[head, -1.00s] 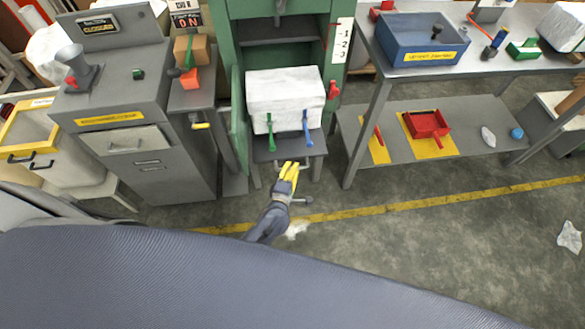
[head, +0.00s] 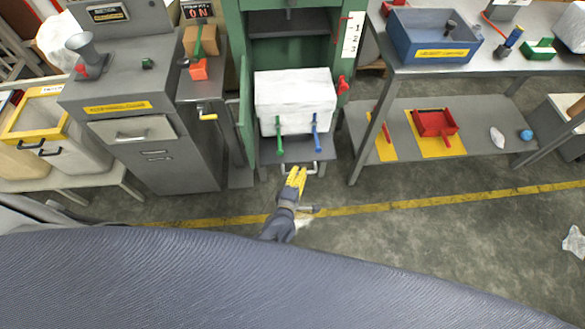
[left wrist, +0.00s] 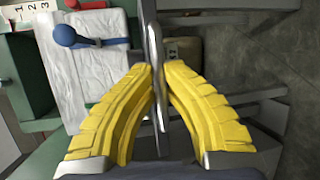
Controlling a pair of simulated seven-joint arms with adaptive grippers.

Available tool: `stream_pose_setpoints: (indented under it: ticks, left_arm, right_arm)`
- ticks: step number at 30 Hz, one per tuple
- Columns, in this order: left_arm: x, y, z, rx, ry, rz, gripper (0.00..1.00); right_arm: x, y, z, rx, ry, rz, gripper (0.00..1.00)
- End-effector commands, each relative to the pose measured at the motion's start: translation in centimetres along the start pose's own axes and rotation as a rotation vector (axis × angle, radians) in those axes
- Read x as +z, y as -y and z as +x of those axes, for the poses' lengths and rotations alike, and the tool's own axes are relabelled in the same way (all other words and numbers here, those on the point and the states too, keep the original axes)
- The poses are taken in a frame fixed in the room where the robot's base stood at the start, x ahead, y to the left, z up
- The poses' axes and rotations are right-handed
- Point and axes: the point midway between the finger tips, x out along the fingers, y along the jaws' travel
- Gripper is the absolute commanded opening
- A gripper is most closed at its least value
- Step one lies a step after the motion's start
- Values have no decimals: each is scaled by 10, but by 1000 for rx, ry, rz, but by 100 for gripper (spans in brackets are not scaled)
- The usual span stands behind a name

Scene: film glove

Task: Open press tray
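The press tray (head: 288,161) is a grey slab at the base of the green press, jutting forward under a white bale (head: 294,92). A grey bar handle (head: 312,168) runs along its front; it also shows in the left wrist view (left wrist: 154,35). My left gripper (head: 299,172), with yellow ribbed fingers, is at this handle. In the left wrist view its fingers (left wrist: 158,72) are close in on both sides of the bar, shut on it. The exact contact is partly hidden. My right gripper is not in view.
A green lever (head: 279,135) and a blue lever (head: 316,133) stand in front of the bale. A grey cabinet (head: 165,155) stands left of the press. A metal bench (head: 480,90) with a lower shelf stands right. The floor (head: 440,225) in front is mostly clear.

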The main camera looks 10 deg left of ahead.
Motion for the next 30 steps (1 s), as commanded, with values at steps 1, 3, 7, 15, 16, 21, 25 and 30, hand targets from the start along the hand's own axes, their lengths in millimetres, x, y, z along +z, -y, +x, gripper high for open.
stream_pose_setpoints:
  ticks: [1, 3, 7, 15, 16, 21, 25, 30]
  left_arm:
    - [1, 1, 0, -3, 2, 1, 0]
    - [0, 1, 0, -3, 2, 1, 0]
    - [0, 1, 0, -3, 2, 1, 18]
    - [-1, 0, 0, -1, 0, 1, 34]
    - [-1, 0, 0, -1, 0, 1, 34]
    - [-1, 1, -3, -2, -1, 0, 34]
    - [-1, 1, -16, -2, -1, 0, 34]
    - [-1, 1, -45, -3, -1, 1, 34]
  right_arm:
    - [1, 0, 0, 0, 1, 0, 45]
    - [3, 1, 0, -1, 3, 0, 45]
    - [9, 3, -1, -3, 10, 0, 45]
    - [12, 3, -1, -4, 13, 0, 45]
    - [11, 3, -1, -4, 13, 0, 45]
    - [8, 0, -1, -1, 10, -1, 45]
    - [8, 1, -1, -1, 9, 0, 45]
    - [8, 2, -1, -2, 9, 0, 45]
